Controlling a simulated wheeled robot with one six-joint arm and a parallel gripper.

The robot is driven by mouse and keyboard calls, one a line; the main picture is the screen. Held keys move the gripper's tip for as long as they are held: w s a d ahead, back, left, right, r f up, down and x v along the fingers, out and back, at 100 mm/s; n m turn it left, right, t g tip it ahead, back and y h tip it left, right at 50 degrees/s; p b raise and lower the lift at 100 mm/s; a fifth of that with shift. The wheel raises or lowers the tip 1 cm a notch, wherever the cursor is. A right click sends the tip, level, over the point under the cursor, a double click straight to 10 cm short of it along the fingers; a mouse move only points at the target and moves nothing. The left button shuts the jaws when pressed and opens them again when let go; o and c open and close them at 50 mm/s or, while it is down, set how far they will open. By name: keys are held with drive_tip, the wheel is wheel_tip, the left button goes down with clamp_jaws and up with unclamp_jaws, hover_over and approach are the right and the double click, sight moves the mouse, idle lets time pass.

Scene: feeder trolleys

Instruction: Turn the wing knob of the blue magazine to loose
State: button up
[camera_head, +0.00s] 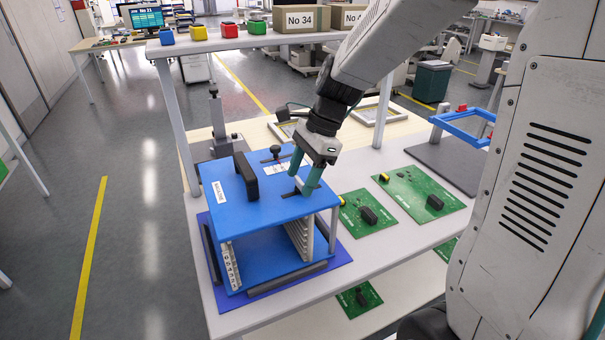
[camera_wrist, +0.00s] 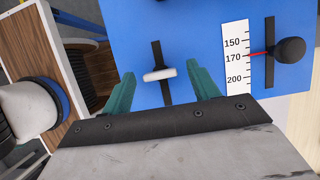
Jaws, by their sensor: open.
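The blue magazine (camera_head: 232,212) stands on a blue mat on the white table, with a black handle on its top plate. In the wrist view its white wing knob (camera_wrist: 160,75) lies across a black slot, nearly at right angles to it. My gripper (camera_head: 301,181) points down at the right part of the top plate. Its two green fingers are open, one on each side of the wing knob, with a gap on both sides. In the head view the fingers largely hide the knob. I cannot tell the exact fingertip height.
A black round knob (camera_wrist: 289,50) with a red pointer sits at about 170 beside a white scale (camera_wrist: 236,58). Green circuit boards (camera_head: 422,193) lie right of the magazine. A grey post device (camera_head: 217,125) stands behind it. A raised shelf (camera_head: 235,43) holds coloured bins and boxes.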

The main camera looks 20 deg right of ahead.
drive_tip(key=c, duration=1)
drive_tip(key=shift+n, duration=0.4)
drive_tip(key=n+g, duration=0.1)
drive_tip(key=n, duration=0.3)
drive_tip(key=shift+w+g, duration=0.2)
drive_tip(key=shift+g, duration=0.2)
drive_tip(key=n, duration=0.2)
drive_tip(key=n+g+h, duration=0.1)
drive_tip(key=n, duration=0.1)
drive_tip(key=shift+w+a+h, duration=0.1)
drive_tip(key=shift+a+h, duration=0.05)
drive_tip(key=shift+h, duration=0.15)
drive_tip(key=n+g+h, duration=0.1)
drive_tip(key=n, duration=0.4)
drive_tip(key=shift+a, duration=0.1)
drive_tip(key=shift+a+n+g+h, duration=0.15)
drive_tip(key=shift+n+h, duration=0.35)
drive_tip(key=shift+n, duration=0.5)
drive_tip(key=shift+d+n+g+h, duration=0.15)
drive_tip(key=shift+n+h, duration=0.35)
drive_tip(key=shift+n, duration=0.5)
drive_tip(key=shift+a, duration=0.1)
drive_tip(key=o, duration=1)
